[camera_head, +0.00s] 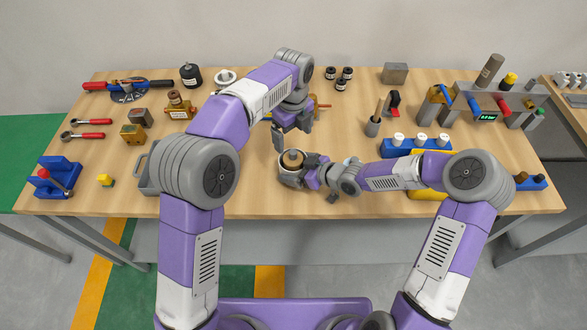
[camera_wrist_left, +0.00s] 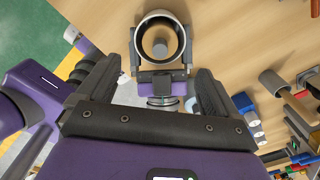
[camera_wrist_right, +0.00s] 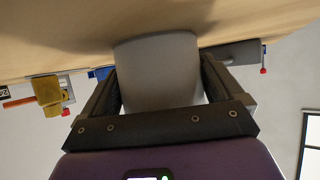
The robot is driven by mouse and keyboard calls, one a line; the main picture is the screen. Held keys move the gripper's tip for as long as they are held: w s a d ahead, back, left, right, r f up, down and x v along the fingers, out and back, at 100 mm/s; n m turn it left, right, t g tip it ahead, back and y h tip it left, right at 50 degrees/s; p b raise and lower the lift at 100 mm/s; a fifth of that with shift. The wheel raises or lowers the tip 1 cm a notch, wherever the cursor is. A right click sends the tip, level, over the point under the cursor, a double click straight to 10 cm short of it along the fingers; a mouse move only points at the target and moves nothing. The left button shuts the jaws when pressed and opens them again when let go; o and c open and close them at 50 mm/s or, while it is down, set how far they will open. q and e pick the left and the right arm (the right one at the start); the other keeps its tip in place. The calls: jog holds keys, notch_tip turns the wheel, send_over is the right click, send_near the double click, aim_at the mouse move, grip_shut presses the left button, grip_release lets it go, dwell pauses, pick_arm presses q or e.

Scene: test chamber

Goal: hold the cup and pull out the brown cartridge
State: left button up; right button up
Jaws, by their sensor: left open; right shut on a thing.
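The grey cup (camera_head: 290,175) stands near the front middle of the table, with a dark ring inside its pale rim. The brown cartridge (camera_head: 293,156) shows as a small round top in the cup's mouth; how deep it sits is hidden. The left wrist view looks down on the cup (camera_wrist_left: 138,24) and the cartridge's round end (camera_wrist_left: 160,46). My right gripper (camera_head: 304,174) is shut on the cup's side; its fingers flank the cup (camera_wrist_right: 158,70) in the right wrist view. My left gripper (camera_head: 293,137) is open and empty just above the cup, apart from the cartridge.
A grey tray (camera_head: 147,178) lies left of the cup. The front table edge is close below the cup.

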aim_at(293, 152)
pick_arm(q)
notch_tip(293, 152, down, 8)
jog(key=shift+f, duration=0.15)
dwell(0.3)
jog(key=c, duration=1.2)
